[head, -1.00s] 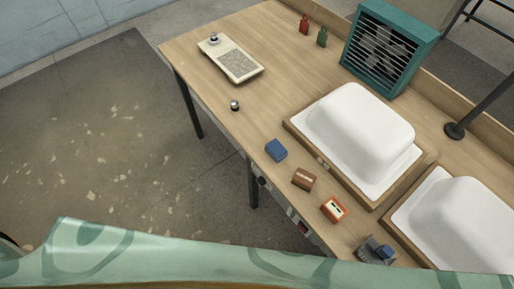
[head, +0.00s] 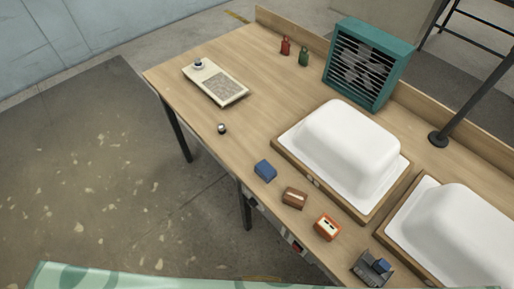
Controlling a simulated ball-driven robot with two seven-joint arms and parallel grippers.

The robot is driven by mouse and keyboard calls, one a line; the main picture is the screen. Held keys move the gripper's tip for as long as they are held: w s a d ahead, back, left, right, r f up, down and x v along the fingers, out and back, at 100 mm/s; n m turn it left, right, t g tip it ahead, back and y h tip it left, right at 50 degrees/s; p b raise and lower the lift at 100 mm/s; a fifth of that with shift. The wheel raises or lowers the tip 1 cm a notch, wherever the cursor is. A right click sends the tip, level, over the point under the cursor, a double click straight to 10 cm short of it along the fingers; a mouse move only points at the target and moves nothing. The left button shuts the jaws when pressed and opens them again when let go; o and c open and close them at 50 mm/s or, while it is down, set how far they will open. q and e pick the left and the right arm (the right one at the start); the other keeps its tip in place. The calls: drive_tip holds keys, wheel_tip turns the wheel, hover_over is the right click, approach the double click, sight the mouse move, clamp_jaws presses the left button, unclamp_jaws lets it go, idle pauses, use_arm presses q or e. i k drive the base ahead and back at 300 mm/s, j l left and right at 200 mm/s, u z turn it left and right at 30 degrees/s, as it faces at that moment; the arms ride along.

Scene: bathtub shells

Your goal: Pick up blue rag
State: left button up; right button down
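A small folded blue item that looks like the blue rag (head: 265,171) lies on the wooden workbench (head: 262,98), close to its front edge. It sits left of the nearer corner of the middle white tub shell (head: 352,143) and is apart from it. Nothing covers it. Neither of my grippers shows in the head view.
A brown block (head: 294,198) and an orange box (head: 327,228) lie along the front edge. A second tub shell (head: 455,232), teal fan (head: 367,64), lamp post (head: 470,104), beige device (head: 216,82), small knob (head: 222,129) and red (head: 286,46) and green bottles (head: 304,57) stand around.

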sight(263, 169)
drive_tip(key=k+j, duration=0.1)
drive_tip(key=j, duration=0.6)
drive_tip(key=k+j+u, duration=0.15)
drive_tip(key=j, duration=0.6)
drive_tip(key=i+l, duration=0.05)
